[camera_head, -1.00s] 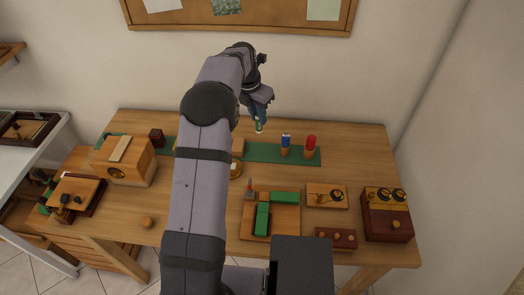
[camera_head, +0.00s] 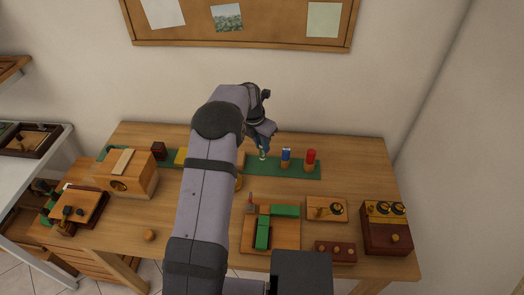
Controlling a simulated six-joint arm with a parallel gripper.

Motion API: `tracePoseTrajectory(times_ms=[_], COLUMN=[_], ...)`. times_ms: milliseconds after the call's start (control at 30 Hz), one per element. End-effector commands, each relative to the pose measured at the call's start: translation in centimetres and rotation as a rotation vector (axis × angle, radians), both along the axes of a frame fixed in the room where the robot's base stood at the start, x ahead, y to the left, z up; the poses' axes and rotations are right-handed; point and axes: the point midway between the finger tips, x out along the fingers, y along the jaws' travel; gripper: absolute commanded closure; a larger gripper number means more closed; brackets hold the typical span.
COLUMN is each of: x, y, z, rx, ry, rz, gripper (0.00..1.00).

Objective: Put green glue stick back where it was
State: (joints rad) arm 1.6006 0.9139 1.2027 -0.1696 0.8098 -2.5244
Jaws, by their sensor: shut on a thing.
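My gripper (camera_head: 263,146) is shut on the green glue stick (camera_head: 262,154), which hangs roughly upright from the fingers. Only its lower part shows; the fingers hide the rest. It is over the green strip mat (camera_head: 258,168), left of the blue stick (camera_head: 286,158) and the red stick (camera_head: 311,160). These two stand upright in a row on the mat, each with a brown lower part. I cannot tell whether the glue stick's lower end touches the mat or is just above it.
A wooden box with a round hole (camera_head: 128,175) stands on the left of the table. In front are a wooden board with green blocks (camera_head: 270,230), small knob boards (camera_head: 327,209) and a dark knob box (camera_head: 388,228). A small ball (camera_head: 150,235) lies front left.

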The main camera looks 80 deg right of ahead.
Motion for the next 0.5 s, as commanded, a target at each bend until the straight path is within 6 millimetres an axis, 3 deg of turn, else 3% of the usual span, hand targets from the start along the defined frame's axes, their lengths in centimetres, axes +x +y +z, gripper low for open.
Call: tracePoseTrajectory(times_ms=[300, 500], x=[0.0, 0.0], y=[0.1, 0.0], z=[-3.2, -3.6], rx=[0.004, 0.001], ry=[0.0, 0.001], rz=[0.0, 0.0], gripper=[1.0, 1.0])
